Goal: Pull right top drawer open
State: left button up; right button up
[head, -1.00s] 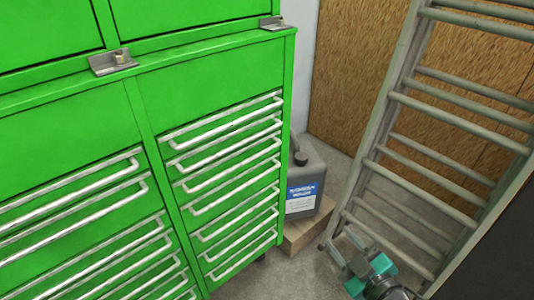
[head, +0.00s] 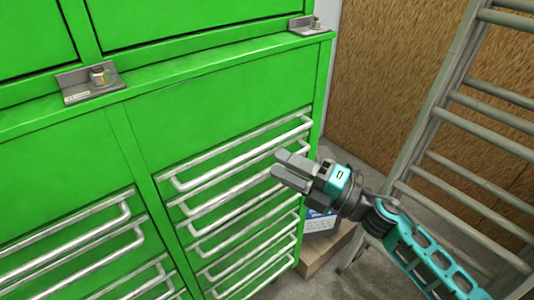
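The green tool cabinet (head: 215,100) has a right column of drawers with long silver bar handles. The uppermost handle of that column (head: 235,155) runs slantwise below a broad plain green panel. The drawers in this column look closed. My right gripper (head: 279,164) comes in from the lower right with its two grey fingers a little apart and nothing between them. Its fingertips show in front of the right part of the upper handles; I cannot tell how far off they are. The gripper hides part of those handles. My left gripper is not in view.
A left column of drawers (head: 75,235) looks closed too. Metal latches (head: 90,83) sit on the cabinet ledge. A grey ladder (head: 455,130) leans at the right by a wood-board wall (head: 390,70). A labelled container (head: 320,222) stands on a wooden block (head: 325,250), partly hidden.

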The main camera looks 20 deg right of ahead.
jog(key=shift+x, duration=2.25)
grip_shut()
